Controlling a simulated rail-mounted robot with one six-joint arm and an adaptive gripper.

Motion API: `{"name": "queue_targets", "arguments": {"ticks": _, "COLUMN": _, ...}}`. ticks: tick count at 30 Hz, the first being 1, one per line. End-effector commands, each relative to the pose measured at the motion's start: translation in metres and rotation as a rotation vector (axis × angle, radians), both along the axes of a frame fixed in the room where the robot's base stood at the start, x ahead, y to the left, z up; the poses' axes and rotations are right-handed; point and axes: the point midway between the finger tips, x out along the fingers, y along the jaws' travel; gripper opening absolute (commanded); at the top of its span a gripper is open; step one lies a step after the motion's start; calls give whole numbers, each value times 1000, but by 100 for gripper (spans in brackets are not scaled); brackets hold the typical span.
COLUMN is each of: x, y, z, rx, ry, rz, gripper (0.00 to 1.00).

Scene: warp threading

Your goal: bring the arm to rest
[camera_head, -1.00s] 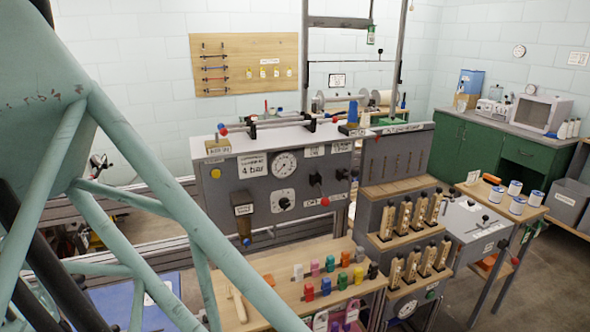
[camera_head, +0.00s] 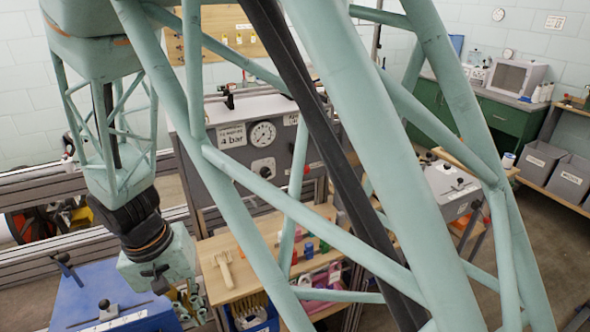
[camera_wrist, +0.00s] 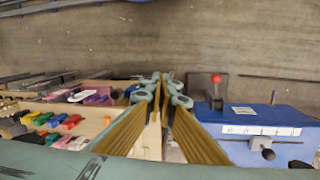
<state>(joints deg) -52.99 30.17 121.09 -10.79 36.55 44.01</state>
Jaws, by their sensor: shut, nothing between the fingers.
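My gripper (camera_head: 190,306) hangs at the lower left of the head view, below the end of my pale green arm. It is between the blue box and the wooden workbench top, in the picture. In the wrist view my gripper (camera_wrist: 162,88) points away from the camera with its fingers together and nothing between them. My arm's lattice links cross the middle of the head view and hide much of the machine behind.
The blue box (camera_head: 80,285) stands left of my gripper; in the wrist view it is at right, with a red knob (camera_wrist: 216,79). The wooden bench top (camera_head: 240,257) holds a brush (camera_head: 223,268) and coloured pieces. The gauge panel (camera_head: 225,160) stands behind.

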Motion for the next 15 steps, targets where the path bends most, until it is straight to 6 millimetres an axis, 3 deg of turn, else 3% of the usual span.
{"name": "queue_targets", "arguments": {"ticks": 15, "x": 63, "y": -104, "z": 72, "rx": 19, "ry": -7, "rz": -110, "gripper": 0}}
